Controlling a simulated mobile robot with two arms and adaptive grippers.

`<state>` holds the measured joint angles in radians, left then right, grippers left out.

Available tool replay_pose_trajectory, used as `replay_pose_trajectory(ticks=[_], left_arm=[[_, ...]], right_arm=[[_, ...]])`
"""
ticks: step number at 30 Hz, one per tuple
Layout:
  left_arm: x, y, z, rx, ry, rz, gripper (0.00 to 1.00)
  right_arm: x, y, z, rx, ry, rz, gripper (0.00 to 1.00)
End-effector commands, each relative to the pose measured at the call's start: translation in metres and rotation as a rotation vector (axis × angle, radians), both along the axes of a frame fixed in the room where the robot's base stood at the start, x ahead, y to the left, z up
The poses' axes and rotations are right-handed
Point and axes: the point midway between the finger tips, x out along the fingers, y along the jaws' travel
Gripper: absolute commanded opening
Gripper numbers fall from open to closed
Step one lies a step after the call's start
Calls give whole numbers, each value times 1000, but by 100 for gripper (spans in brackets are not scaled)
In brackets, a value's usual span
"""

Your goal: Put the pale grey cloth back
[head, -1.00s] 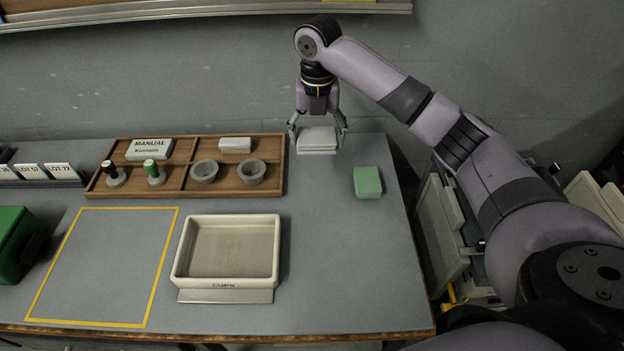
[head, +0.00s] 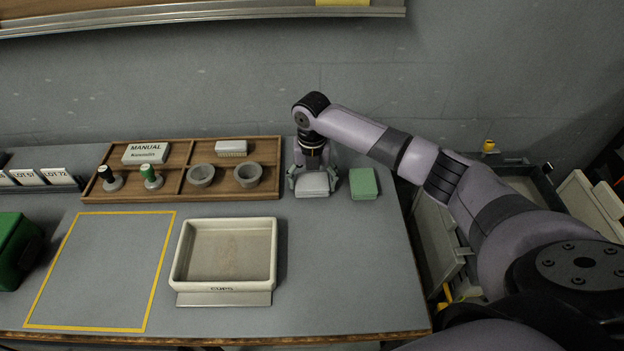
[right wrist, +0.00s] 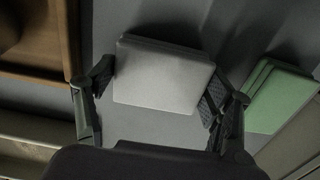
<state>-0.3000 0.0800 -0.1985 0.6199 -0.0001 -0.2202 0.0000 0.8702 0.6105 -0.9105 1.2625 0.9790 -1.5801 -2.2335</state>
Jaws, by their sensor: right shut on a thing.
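The pale grey cloth (head: 312,185) is a folded stack at the back right of the table, just left of a folded green cloth (head: 363,184). My right gripper (head: 312,180) points down with its fingers on either side of the grey cloth and is shut on it. In the right wrist view the grey cloth (right wrist: 162,78) lies between the two fingers, and the green cloth (right wrist: 275,95) is to the right, apart from it. Whether the grey cloth touches the tabletop is hard to tell. My left gripper is not in view.
A wooden divided tray (head: 217,190) with stamps, small grey bowls and a brush stands left of the gripper. A cream tray (head: 225,284) is in front, beside a yellow-outlined area (head: 100,270). The table's front right is clear.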

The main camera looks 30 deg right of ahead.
Motion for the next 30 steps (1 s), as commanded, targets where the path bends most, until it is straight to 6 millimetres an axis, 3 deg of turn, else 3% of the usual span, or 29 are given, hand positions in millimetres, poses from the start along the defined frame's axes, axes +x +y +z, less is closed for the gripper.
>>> replay_pose_trajectory(ticks=[7, 8, 16, 26, 30], left_arm=[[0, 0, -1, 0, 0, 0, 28], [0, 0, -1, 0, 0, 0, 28], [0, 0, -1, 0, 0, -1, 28], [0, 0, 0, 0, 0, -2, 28], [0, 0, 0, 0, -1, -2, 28]], right_arm=[[0, 0, -3, 0, 0, 0, 48], [0, 0, -3, 0, 0, 0, 75], [0, 0, -2, 0, 0, 0, 93], [0, 0, -2, 0, -1, 0, 95], [1, 0, 8, 1, -4, 0, 95]])
